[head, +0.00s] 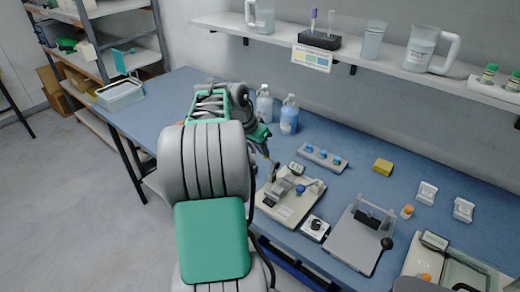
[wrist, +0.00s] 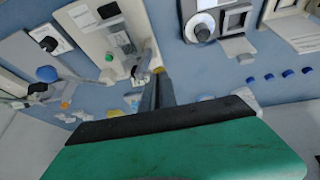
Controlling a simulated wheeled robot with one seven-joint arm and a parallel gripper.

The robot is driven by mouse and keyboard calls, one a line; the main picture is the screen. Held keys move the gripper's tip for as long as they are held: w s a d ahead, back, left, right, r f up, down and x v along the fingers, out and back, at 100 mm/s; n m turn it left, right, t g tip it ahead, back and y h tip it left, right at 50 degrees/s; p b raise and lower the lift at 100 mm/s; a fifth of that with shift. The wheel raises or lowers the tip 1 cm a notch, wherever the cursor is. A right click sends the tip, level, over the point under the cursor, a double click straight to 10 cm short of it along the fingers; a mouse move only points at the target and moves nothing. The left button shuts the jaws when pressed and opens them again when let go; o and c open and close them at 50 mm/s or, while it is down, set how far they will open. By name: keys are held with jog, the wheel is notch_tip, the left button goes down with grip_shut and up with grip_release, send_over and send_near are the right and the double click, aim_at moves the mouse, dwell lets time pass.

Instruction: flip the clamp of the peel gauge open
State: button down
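The instrument I take for the peel gauge (head: 284,208) stands on the blue bench, just below and right of my arm in the head view. It has a beige base, a small display and a grey clamp block (head: 281,188) with a blue knob beside it. Whether the clamp is up or down is too small to tell. My gripper (head: 268,157) is partly hidden by my arm and is above the far side of this instrument. In the wrist view, the fingers (wrist: 157,76) are together with nothing visible between them, near the edge of a beige instrument.
A dial box (head: 315,228) and a grey plate with a black-knobbed lever (head: 352,243) stand to the right. A block with blue knobs (head: 322,157) and bottles (head: 289,115) are behind. A yellow block (head: 383,167) lies farther right.

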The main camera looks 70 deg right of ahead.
jog(key=s+a+r+m+t+h+b, duration=0.15)
jog(key=a+r+b, duration=0.25)
jog(key=r+b, duration=0.7)
jog(key=d+f+n, duration=0.1)
jog(key=d+f, duration=0.3)
jog(key=f, duration=0.6)
jog(key=shift+w+f+y, duration=0.35)
jog(key=shift+f+y, duration=0.05)
jog(key=shift+y, duration=0.05)
